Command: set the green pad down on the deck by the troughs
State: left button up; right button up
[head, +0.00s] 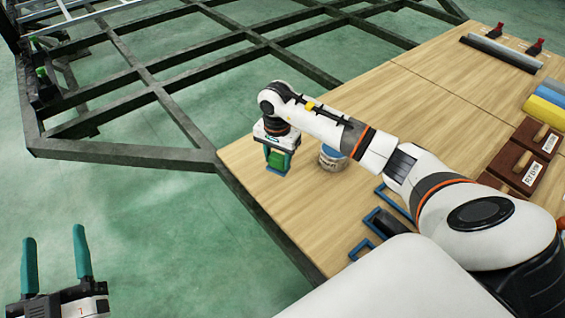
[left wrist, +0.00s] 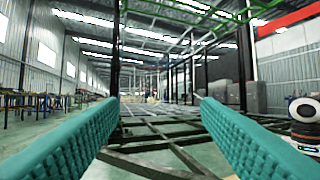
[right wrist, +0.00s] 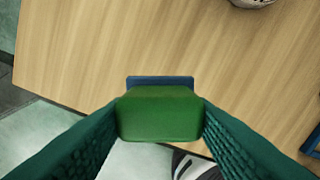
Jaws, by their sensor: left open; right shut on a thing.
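The green pad (head: 278,159) is between the fingers of my right gripper (head: 278,165), low over the deck's (head: 375,115) left edge. The pad also shows in the right wrist view (right wrist: 160,115), with both fingers against its sides. A blue piece (right wrist: 160,81) shows just beyond the pad there; whether they touch is hidden. Blue-rimmed troughs (head: 385,222) lie on the deck nearer to me, partly hidden by my right arm. My left gripper (head: 54,234) is open and empty, off the deck at lower left; its fingers also show in the left wrist view.
A pale can with a blue top (head: 332,158) stands right beside my right gripper. Brown boxes (head: 523,160), yellow and blue rolls (head: 545,112) and grey bars (head: 503,52) lie at right. The middle of the deck is clear. A dark chassis frame (head: 125,153) adjoins it.

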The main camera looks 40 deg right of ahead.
aim_at(278, 169)
jog(key=shift+f, duration=0.65)
notch_tip(278, 169, down, 4)
jog(key=shift+r+b, duration=0.15)
jog(key=shift+b, duration=0.55)
pick_arm(q)
jog(key=s+r+t, duration=0.1)
jog(key=s+r+t+h, duration=0.1)
jog(key=r+t, duration=0.1)
jog(key=s+r+t, duration=0.1)
jog(key=r, duration=0.1)
jog(key=shift+h, duration=0.3)
pick_arm(e)
jog(key=o, duration=0.9)
pick_arm(q)
jog(key=shift+s+r+t, duration=0.15)
jog(key=shift+r+t, duration=0.1)
jog(key=shift+t, duration=0.05)
